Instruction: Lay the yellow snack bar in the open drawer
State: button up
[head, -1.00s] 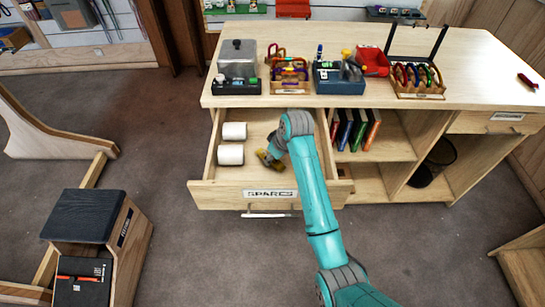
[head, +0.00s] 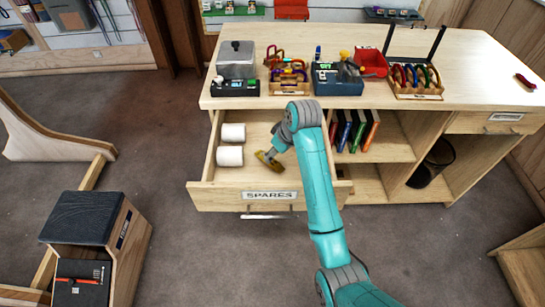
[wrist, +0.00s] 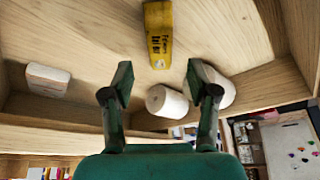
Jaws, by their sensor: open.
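The yellow snack bar (head: 269,161) lies on the floor of the open drawer (head: 225,193), right of the white rolls. In the wrist view the bar (wrist: 158,35) lies flat on the wood, with dark lettering on it, beyond the fingertips and apart from them. My gripper (wrist: 160,80) is open, with nothing between its fingers. In the head view my gripper (head: 277,151) is just above the bar, and my arm covers the drawer's right part.
Two white rolls (head: 231,145) lie in the drawer's left part. A pale block (wrist: 48,80) is at the left in the wrist view. The counter (head: 345,103) above holds climbing gear. Books (head: 354,130) stand on the shelf to the right.

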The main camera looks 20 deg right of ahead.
jog(key=v, duration=0.6)
jog(key=shift+r, duration=0.25)
jog(key=shift+s+d, duration=0.15)
